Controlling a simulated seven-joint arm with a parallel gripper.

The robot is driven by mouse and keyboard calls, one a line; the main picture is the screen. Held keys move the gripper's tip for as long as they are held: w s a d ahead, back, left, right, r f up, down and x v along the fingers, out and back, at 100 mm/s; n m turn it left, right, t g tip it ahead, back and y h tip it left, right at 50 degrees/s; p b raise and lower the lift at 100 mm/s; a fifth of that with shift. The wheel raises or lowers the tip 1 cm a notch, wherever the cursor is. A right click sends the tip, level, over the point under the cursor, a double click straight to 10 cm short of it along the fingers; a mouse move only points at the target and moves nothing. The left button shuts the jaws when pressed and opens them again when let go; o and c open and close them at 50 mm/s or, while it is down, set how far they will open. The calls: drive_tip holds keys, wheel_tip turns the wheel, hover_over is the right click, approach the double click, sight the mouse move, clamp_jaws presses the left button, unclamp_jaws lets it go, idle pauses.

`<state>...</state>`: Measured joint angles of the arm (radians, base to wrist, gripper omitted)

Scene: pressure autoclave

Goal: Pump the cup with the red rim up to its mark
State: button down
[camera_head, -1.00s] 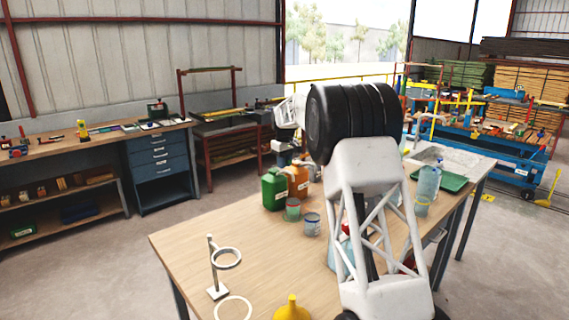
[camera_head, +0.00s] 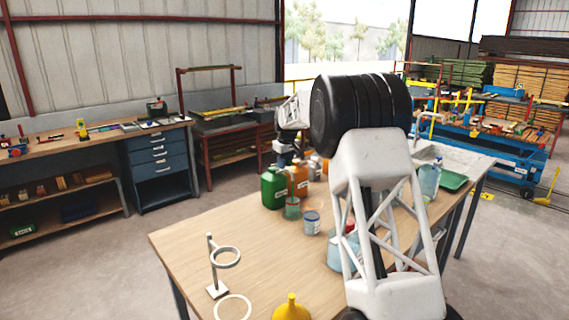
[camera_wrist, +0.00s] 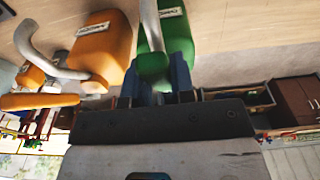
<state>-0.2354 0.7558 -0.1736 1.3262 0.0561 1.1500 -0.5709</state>
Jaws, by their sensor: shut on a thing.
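My gripper (camera_wrist: 155,88) is shut on the green pump head (camera_wrist: 153,66) of the green container (camera_wrist: 172,28). In the head view, my gripper (camera_head: 285,157) is above the green container (camera_head: 275,188), which stands upright on the wooden table. A pale tube runs past the pump head in the wrist view. A small cup (camera_head: 292,209) stands just in front of the green container; its rim looks faintly reddish, but it is too small to be sure. Another cup (camera_head: 312,222) with a bluish rim stands to its right. Fill levels and marks cannot be read.
An orange container (camera_head: 299,181) stands right beside the green one; its bent spout (camera_wrist: 50,55) shows in the wrist view. A ring stand (camera_head: 217,268) and yellow funnel (camera_head: 291,308) are at the table's front. My arm hides part of the table's right side.

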drive_tip(key=c, duration=1)
unclamp_jaws()
drive_tip(key=shift+o, duration=0.2)
drive_tip(key=shift+r, duration=0.1)
drive_tip(key=shift+s+d+r, duration=0.15)
drive_tip(key=shift+r, duration=1.75)
drive_tip(key=shift+s+d+r, duration=0.1)
drive_tip(key=shift+r, duration=1.8)
drive_tip(key=shift+c, duration=0.3)
